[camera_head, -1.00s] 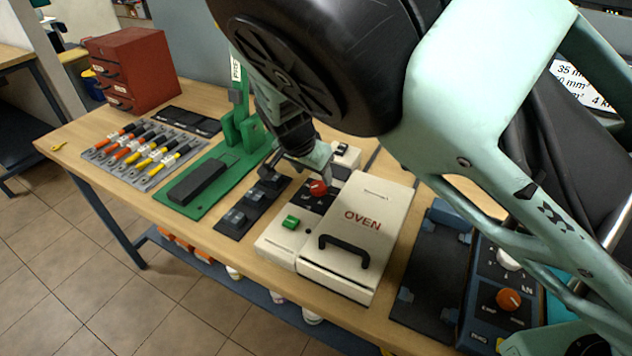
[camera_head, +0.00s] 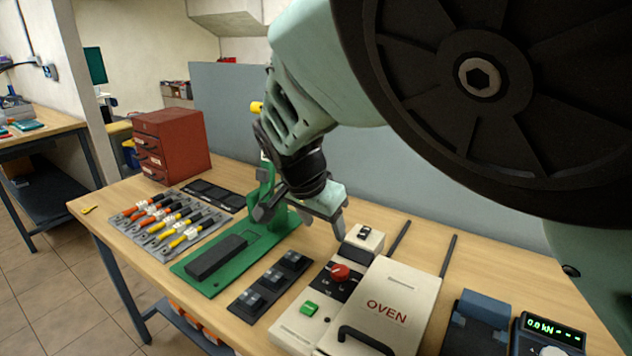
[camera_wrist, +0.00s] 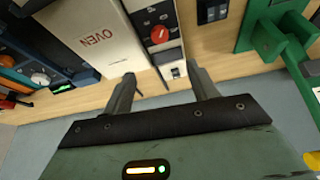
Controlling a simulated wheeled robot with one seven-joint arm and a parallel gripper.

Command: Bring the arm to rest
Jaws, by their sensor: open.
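My gripper (camera_head: 300,218) is open and empty, held in the air above the back of the white oven unit. Its two fingers also show apart in the wrist view (camera_wrist: 163,85), with nothing between them. The white oven (camera_head: 393,305) has a black handle, a red knob (camera_head: 340,272) and a green button (camera_head: 309,308). The red knob also shows in the wrist view (camera_wrist: 160,35), beyond the fingertips. My arm is bent and covers much of the upper right in the head view.
A green press (camera_head: 265,205) stands left of my gripper. A red drawer cabinet (camera_head: 172,145) and a tray of colored-handled tools (camera_head: 168,222) are at the left. A meter (camera_head: 550,332) sits at the right. A grey panel (camera_head: 225,110) rises behind the wooden bench (camera_head: 290,345).

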